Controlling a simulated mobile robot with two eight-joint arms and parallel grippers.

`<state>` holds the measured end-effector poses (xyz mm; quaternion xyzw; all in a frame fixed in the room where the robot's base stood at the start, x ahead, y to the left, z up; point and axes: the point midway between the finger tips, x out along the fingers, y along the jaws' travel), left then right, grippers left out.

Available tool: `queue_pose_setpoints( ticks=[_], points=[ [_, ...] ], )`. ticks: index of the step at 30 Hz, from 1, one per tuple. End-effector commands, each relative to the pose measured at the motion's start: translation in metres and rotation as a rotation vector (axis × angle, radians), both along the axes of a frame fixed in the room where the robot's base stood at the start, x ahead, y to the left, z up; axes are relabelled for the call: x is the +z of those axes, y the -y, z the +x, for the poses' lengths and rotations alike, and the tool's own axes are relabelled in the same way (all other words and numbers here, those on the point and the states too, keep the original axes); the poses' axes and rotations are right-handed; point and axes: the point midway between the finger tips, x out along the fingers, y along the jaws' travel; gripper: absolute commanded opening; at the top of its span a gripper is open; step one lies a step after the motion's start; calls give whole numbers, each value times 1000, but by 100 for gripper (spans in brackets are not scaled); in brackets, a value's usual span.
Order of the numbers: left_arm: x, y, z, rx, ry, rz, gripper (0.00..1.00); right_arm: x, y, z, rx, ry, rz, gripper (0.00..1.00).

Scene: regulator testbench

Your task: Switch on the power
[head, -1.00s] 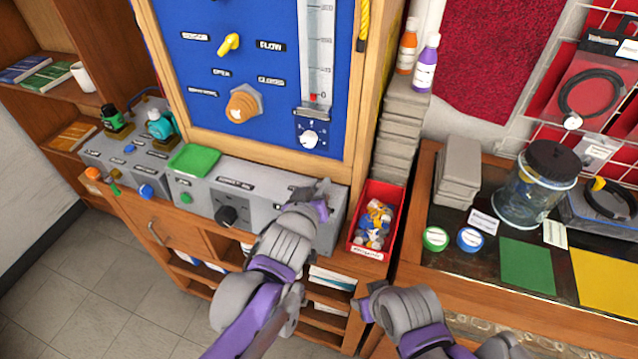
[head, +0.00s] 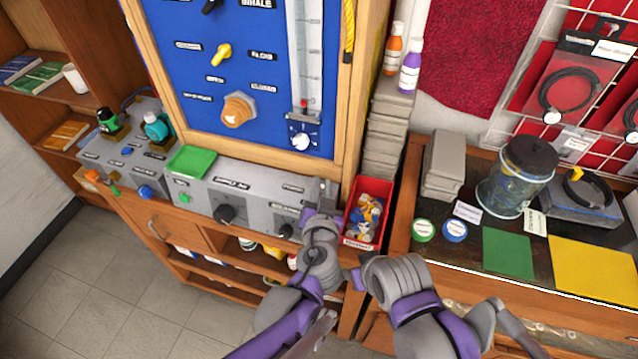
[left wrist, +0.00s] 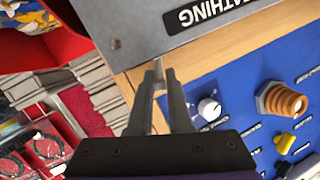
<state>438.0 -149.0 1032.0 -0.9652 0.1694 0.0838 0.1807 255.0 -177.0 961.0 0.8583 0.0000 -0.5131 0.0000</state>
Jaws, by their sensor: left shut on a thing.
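A grey control box (head: 262,197) with black knobs and labels stands below the blue panel. My left gripper (head: 320,198) is at the right end of the box top. In the left wrist view my left gripper's fingers (left wrist: 158,86) are closed together on a small metal lever (left wrist: 159,92), beside the box's edge and its label ending in "ATHING" (left wrist: 226,11). The fingers hide most of the lever, so its position cannot be told. My right gripper (head: 358,277) is low in front of the red bin, apart from the box; its jaws are not clear.
A red bin (head: 352,238) of small coloured parts stands close right of the box. The blue panel (head: 262,75) with knobs rises behind it. A green tray (head: 190,162) lies on the box's left end. Stacked grey blocks (head: 386,140) stand behind the bin.

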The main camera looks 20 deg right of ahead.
Motion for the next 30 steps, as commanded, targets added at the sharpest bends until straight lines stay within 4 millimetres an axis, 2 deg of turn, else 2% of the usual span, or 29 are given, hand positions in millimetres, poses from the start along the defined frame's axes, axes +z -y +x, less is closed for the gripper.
queue_pose_setpoints(
  ticks=[9,23,24,25,30],
  points=[
    [-2,2,-2,1,49,75,0,-1,0,0,0,-1,0,50],
    [-3,2,-2,1,54,83,0,-1,0,0,0,-1,0,50],
    [-3,2,-2,1,54,83,23,-1,0,0,0,-1,0,50],
    [-3,2,-2,1,54,84,28,-1,0,0,0,-1,0,50],
    [-2,2,-2,1,55,84,30,-1,0,0,0,-1,0,50]
  ],
)
